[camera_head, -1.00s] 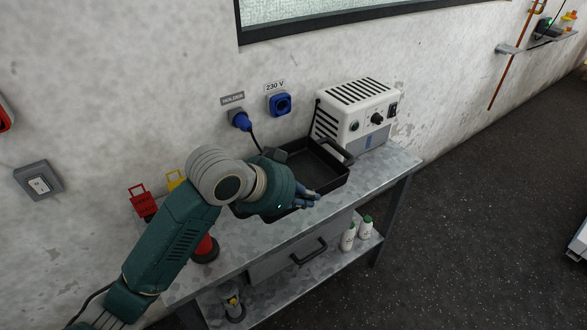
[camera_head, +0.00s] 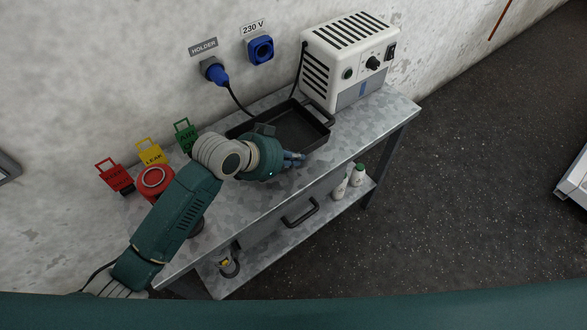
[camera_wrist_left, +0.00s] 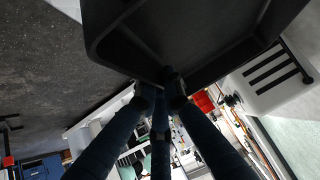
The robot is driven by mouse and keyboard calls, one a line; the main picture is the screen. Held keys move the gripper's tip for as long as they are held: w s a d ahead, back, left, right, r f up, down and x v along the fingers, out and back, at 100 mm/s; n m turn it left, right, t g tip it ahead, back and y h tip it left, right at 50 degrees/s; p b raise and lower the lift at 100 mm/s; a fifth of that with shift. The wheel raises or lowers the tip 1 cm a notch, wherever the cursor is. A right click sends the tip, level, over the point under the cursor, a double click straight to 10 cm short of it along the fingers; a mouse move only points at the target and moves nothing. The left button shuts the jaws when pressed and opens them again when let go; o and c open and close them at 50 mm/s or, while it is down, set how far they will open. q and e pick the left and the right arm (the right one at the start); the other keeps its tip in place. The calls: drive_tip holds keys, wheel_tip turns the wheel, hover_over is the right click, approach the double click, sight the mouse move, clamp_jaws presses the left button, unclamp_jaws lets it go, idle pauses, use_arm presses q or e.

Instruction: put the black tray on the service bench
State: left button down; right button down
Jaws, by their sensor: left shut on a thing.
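The black tray (camera_head: 297,130) is a shallow rectangular pan with raised walls and an end handle. In the head view it lies level over the grey metal service bench (camera_head: 345,145), in front of the white box. Whether its base touches the bench top is hard to tell. My left gripper (camera_head: 293,160) is shut on the tray's near side. In the left wrist view, the fingers (camera_wrist_left: 168,85) meet at the rim of the dark tray (camera_wrist_left: 200,30), which fills the top. The gripper and forearm hide part of the tray's near wall. My right gripper is not in view.
A white control box (camera_head: 345,62) stands at the bench's back right. Red (camera_head: 115,176), yellow (camera_head: 150,152) and green (camera_head: 186,135) tags and a red button (camera_head: 156,178) are at the left. A cable runs from the blue plug (camera_head: 215,72) behind the tray. White bottles (camera_head: 340,188) stand below.

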use_arm(q)
wheel_tip(320, 180, down, 2)
drive_tip(key=shift+s+f, duration=0.1)
drive_tip(key=shift+f, duration=0.1)
wheel_tip(320, 180, down, 4)
drive_tip(key=shift+f, duration=0.1)
drive_tip(key=c, duration=2.2)
unclamp_jaws()
drive_tip(key=shift+f, duration=0.15)
